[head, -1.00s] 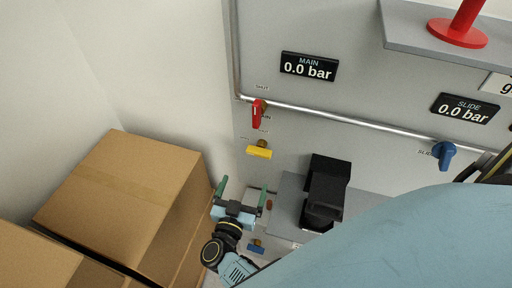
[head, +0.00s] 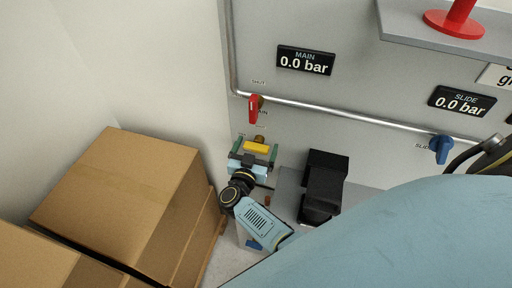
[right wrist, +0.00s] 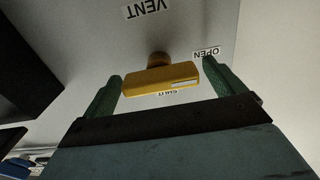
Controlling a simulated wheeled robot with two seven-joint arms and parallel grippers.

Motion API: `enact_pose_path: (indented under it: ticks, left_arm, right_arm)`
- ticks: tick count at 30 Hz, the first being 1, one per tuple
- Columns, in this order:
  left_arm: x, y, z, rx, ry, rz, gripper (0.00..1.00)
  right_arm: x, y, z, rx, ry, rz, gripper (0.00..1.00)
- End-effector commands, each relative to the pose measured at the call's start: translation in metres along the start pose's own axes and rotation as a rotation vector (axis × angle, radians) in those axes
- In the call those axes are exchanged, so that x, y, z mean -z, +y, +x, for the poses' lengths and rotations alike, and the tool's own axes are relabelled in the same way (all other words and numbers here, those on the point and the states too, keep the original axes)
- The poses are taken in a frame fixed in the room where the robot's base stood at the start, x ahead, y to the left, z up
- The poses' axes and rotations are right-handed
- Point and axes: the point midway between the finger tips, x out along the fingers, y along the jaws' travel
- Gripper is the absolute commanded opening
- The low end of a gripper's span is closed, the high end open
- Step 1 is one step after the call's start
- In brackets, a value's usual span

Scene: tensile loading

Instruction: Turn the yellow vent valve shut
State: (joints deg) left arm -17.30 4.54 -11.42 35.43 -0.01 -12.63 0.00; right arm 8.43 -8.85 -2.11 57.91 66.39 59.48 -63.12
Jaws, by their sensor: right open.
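The yellow vent valve (head: 256,147) is on the grey panel, below the red valve. In the right wrist view its bar handle (right wrist: 160,79) lies across the picture, one end toward the OPEN label (right wrist: 206,53); the SHUT label shows just below it. My right gripper (head: 255,150) is open, with one green finger on each side of the handle. In the right wrist view the fingers (right wrist: 162,72) flank the handle's two ends, with a visible gap at least on the left. My left gripper is out of view.
The red valve (head: 255,109) on the metal pipe is close above. A black block-shaped device (head: 325,185) stands to the right. Cardboard boxes (head: 120,200) fill the left. MAIN and SLIDE displays (head: 305,61) read 0.0 bar.

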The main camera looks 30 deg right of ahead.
Motion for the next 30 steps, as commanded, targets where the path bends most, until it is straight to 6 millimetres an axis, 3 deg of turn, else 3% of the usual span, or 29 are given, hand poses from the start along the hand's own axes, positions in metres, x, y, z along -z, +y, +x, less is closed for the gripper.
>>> enact_pose_path:
  ticks: [7,18,30]
  left_arm:
    - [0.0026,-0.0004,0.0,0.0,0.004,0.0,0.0]
    - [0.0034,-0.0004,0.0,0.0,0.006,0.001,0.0]
    - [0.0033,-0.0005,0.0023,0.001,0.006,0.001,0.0]
  right_arm:
    - [0.0002,-0.0002,0.0009,0.0,0.0,0.001,0.95]
    - [0.0002,-0.0003,0.0005,0.0,0.0,0.001,0.5]
    - [-0.0003,0.0,-0.0001,-0.001,-0.001,0.091,0.5]
